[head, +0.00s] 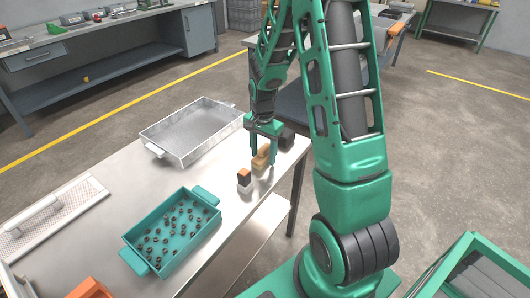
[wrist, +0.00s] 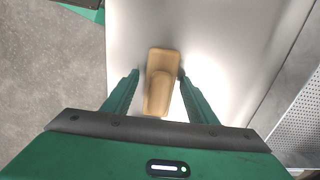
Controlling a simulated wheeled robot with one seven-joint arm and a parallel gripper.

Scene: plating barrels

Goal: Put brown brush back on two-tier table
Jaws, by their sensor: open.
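The brown brush (head: 261,159) is on the steel top of the two-tier table (head: 130,180), near its right edge. My gripper (head: 264,147) is over it, pointing down, with its fingers apart. In the wrist view the brush (wrist: 160,66) lies between the two fingers of my gripper (wrist: 158,74), with a small gap showing on each side. The table's lower shelf (head: 250,235) shows below the top. The brush's underside is hidden.
A block with an orange top (head: 244,175) stands close to the brush, and a dark block (head: 286,139) is behind it. A teal tray of small dark parts (head: 145,240), an empty metal tray (head: 195,130) and a perforated white tray (head: 50,215) are on the table.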

